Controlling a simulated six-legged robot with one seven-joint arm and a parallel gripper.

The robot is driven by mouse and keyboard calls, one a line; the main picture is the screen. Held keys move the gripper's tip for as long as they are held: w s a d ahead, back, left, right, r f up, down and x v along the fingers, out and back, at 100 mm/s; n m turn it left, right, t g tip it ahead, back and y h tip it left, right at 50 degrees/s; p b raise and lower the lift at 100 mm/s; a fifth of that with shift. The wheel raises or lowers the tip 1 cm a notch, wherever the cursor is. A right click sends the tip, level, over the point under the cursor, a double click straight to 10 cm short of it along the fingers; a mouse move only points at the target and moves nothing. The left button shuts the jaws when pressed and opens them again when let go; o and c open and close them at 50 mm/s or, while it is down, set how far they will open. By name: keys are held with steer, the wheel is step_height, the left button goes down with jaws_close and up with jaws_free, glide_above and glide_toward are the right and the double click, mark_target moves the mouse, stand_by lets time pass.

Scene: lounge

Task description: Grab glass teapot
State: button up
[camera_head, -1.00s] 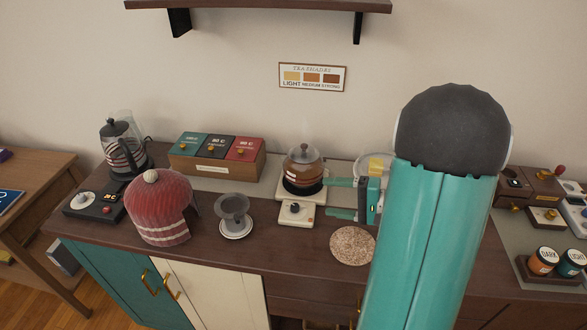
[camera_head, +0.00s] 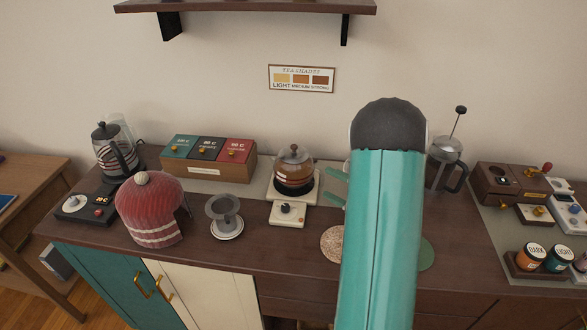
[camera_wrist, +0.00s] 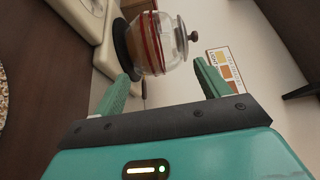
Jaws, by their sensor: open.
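The glass teapot (camera_head: 294,170) holds brown tea and has a lid with a round knob. It stands upright on a dark round plate of the cream warmer (camera_head: 288,214) on the counter. In the wrist view the teapot (camera_wrist: 158,42) lies just beyond and between the fingertips, turned sideways by the camera, with red stripes on its glass. My gripper (camera_wrist: 164,80) is open and empty, one finger on each side of the view. In the head view only the green fingers of my gripper (camera_head: 336,185) show, right of the teapot; my arm hides the rest.
A red knitted cosy (camera_head: 149,210), a grey strainer on a saucer (camera_head: 225,215) and a box of tea tins (camera_head: 207,158) stand left of the warmer. A French press (camera_head: 446,165) stands right of my arm. A round speckled mat (camera_head: 332,243) lies in front.

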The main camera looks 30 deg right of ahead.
mark_target(292, 167)
steer(key=x, duration=0.5)
steer(key=shift+w+f, duration=0.15)
steer(key=shift+w, duration=0.3)
steer(key=shift+c, duration=0.4)
steer(key=c, duration=1)
steer(key=shift+r, duration=0.25)
